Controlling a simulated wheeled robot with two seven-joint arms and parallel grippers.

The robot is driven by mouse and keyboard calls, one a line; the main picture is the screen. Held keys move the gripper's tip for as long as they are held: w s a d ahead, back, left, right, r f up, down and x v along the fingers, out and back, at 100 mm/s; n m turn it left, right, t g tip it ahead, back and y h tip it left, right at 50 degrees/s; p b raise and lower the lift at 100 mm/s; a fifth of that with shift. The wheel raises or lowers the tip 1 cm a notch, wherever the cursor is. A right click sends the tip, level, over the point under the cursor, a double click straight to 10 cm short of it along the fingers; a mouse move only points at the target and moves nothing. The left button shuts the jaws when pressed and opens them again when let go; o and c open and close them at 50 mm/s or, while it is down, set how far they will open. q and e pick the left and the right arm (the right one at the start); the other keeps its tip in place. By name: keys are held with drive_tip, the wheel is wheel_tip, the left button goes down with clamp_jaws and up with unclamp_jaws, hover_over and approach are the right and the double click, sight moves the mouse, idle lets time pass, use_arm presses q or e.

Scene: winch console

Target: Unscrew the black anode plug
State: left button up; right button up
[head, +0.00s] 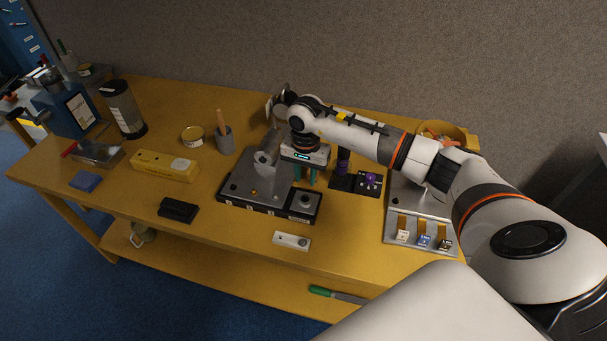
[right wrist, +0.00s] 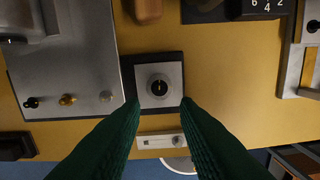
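The console's grey metal top plate (head: 262,181) lies on a dark base at mid-table. Three small plugs stand along its front edge: a black plug (right wrist: 30,102), a brass plug (right wrist: 67,99) and a silver plug (right wrist: 106,96). To their right is a square silver block with a round ring fitting (right wrist: 159,87), dark at its centre. My right gripper (head: 305,179) hangs over the console's right part. Its green fingers (right wrist: 161,103) are apart and empty, with the ring fitting between and beyond their tips. The black plug is left of the fingers. My left gripper is not in view.
A white switch box (head: 291,241) lies in front of the console and a black block (head: 178,210) to its left. A purple-knobbed panel (head: 369,181) stands close on the right. A yellow box (head: 165,165) lies further left. Bare tabletop lies between them.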

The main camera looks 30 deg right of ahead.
sight(305, 197)
drive_tip(key=shift+f+b, duration=1.6)
drive_tip(key=shift+f, duration=1.1)
drive_tip(key=shift+f+b, duration=0.75)
drive_tip(key=shift+f, duration=0.1)
drive_tip(key=shift+c, duration=0.6)
clamp_jaws()
